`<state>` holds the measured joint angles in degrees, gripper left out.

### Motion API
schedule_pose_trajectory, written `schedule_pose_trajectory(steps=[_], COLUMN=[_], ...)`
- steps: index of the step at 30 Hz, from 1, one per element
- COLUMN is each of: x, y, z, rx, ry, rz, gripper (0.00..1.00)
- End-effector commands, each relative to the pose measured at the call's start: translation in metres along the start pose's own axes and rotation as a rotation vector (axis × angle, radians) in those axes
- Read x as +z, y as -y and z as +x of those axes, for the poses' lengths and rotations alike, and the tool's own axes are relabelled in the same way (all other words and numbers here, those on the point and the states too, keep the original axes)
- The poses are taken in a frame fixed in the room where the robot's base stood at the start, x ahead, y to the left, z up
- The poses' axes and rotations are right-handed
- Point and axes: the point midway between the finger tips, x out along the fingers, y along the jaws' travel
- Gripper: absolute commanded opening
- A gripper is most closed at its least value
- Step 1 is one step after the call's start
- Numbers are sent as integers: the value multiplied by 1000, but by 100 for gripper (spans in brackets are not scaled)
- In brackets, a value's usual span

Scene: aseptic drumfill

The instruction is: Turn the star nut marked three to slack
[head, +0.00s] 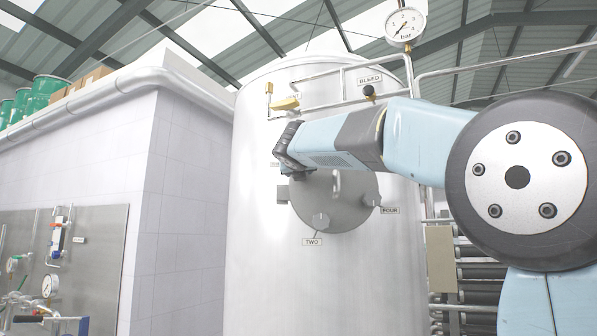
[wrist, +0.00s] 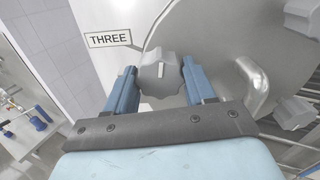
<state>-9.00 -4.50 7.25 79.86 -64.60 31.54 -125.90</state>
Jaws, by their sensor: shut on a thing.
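The star nut marked three (wrist: 160,72) is a grey lobed knob with a pale line on its face, at the rim of the round hatch (wrist: 218,50). The THREE label (wrist: 108,39) stands to its upper left in the wrist view. My gripper (wrist: 159,77) is shut on this nut, one blue finger on each side. In the head view my gripper (head: 290,170) is at the upper left of the hatch (head: 350,205) and hides the nut there. The nut's thread is hidden.
A bent handle (wrist: 253,88) sticks out from the hatch near my right finger. Pipes and a pressure gauge (head: 405,24) are above.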

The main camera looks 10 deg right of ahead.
Motion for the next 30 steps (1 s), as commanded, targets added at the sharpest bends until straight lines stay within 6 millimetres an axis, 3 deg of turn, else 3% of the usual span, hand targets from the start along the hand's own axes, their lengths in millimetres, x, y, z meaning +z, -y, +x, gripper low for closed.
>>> schedule_pose_trajectory(steps=[1,12,26,27,30], x=[-7,-7,-7,-7,-6], y=[-2,-2,-1,-1,-1], z=[3,3,3,3,3], rx=[-1,0,0,0,0], ry=[-13,-14,-12,-12,-11], rz=[-27,-142,-151,-151,-151], gripper=[24,24,23,57,67])
